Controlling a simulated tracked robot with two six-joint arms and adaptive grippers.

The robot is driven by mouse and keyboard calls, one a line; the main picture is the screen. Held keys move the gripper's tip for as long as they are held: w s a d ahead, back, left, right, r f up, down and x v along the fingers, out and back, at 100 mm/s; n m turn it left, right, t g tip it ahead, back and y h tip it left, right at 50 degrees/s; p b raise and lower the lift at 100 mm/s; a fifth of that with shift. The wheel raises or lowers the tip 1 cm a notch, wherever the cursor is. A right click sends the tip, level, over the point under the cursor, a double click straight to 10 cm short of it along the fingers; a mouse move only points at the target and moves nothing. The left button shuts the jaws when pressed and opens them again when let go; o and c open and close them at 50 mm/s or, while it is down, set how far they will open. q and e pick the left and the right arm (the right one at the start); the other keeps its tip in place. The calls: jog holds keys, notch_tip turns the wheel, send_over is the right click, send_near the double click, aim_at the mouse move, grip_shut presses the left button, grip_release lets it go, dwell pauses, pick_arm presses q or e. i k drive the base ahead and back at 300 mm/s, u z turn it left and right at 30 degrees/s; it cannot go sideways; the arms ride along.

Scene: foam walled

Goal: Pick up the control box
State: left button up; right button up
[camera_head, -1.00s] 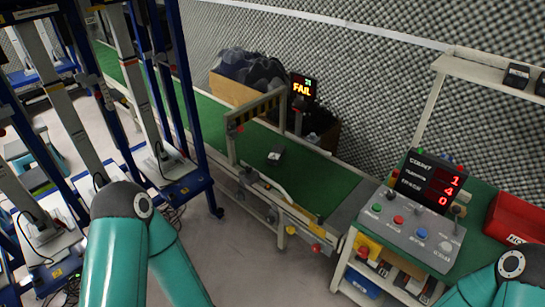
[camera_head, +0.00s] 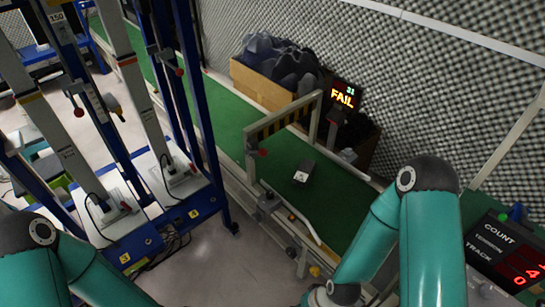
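A small dark box with a pale label (camera_head: 303,173), which looks like the control box, lies flat on the green conveyor belt (camera_head: 232,118), just past a metal frame with a striped bar. No gripper touches it. My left arm shows at the lower left and runs out of the bottom edge. Both grippers are outside the picture.
The metal frame (camera_head: 250,155) stands over the belt beside the box. A FAIL display (camera_head: 343,95) and a cardboard bin of dark pieces (camera_head: 262,82) stand behind. Blue racks (camera_head: 205,100) fill the left. A COUNT display (camera_head: 505,250) is at lower right.

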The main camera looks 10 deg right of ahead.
aim_at(302, 176)
jog(key=z, duration=0.2)
jog(key=i, duration=1.3)
jog(key=z, duration=0.65)
